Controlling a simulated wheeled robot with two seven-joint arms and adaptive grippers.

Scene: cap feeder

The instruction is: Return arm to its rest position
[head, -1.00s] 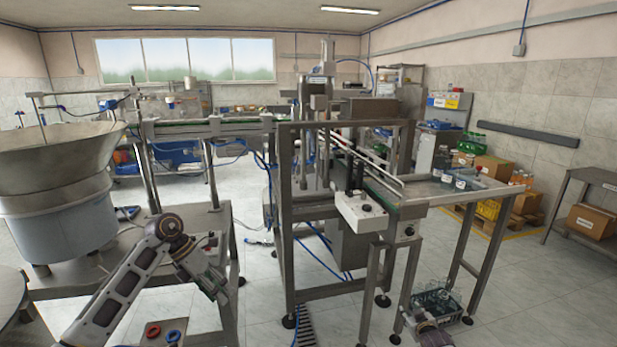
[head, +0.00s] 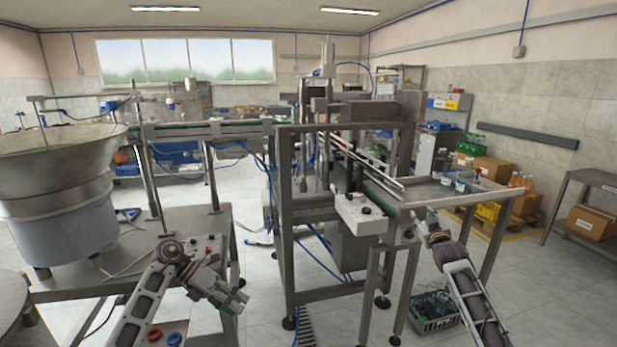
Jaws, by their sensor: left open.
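My left arm comes in from the lower left, bent at a dark round joint. Its gripper (head: 236,300) is open, seems empty, and hangs in front of the table under the feeder bowl. My right arm rises from the lower right.
The feeder bowl (head: 60,160) stands at the left. A control box (head: 360,213) sits on the machine frame. A crate (head: 436,322) with clear bottles is on the floor beside my right arm. Jars (head: 460,184) stand on the outfeed table. Open floor lies at the right.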

